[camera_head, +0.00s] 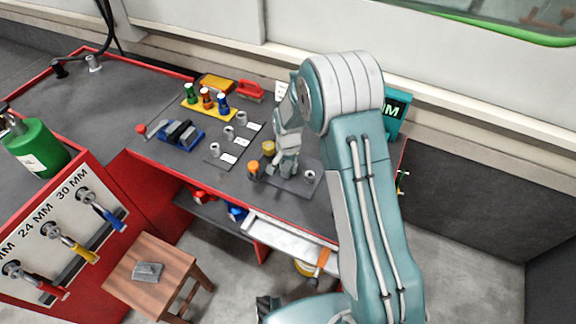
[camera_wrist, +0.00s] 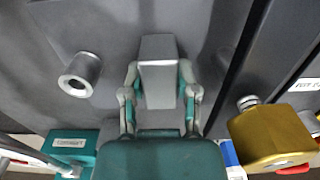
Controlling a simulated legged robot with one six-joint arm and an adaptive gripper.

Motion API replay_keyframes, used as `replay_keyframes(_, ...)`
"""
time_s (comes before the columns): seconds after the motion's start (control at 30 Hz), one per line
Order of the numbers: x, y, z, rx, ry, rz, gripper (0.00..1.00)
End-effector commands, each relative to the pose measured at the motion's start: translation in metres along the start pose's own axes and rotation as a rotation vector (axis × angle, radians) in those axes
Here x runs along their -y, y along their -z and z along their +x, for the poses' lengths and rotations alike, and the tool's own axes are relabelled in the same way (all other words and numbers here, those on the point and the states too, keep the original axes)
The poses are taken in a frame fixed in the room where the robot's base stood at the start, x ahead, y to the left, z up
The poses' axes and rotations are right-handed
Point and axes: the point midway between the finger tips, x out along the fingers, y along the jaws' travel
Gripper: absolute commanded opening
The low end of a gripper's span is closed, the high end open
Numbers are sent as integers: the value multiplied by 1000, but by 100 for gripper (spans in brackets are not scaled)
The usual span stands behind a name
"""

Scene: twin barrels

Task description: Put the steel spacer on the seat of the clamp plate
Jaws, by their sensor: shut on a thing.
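My gripper (camera_head: 285,172) is low over the right part of the bench. In the wrist view my gripper (camera_wrist: 159,85) is shut on a plain grey metal block, which I take as the steel spacer (camera_wrist: 158,72). The fingers press its two sides. In the head view the gripper hides it. The dark clamp plate (camera_head: 293,185) lies under and beside the gripper. A hollow grey cylinder (camera_head: 309,177) stands on it, right of the gripper; this cylinder also shows at left in the wrist view (camera_wrist: 80,75). I cannot tell whether the block touches the plate; the seat is not clear.
An orange knob (camera_head: 253,167) and a yellow piece (camera_head: 268,147) stand close left of my gripper. Several grey sleeves, one of them here (camera_head: 228,132), stand by labels farther left. A wooden stool (camera_head: 150,258) is in front.

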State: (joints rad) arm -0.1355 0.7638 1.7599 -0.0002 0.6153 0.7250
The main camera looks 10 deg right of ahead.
Motion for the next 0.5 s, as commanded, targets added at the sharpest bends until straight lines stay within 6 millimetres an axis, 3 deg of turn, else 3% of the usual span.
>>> replay_keyframes(0.17, 0, 0, 1, 0, 0, 0, 0)
replay_keyframes(0.2, 0, 0, 2, 1, -1, 0, 48)
replay_keyframes(0.27, 0, 0, 2, 1, -1, 0, 74)
replay_keyframes(0.5, 0, 0, 2, 1, -1, 0, 74)
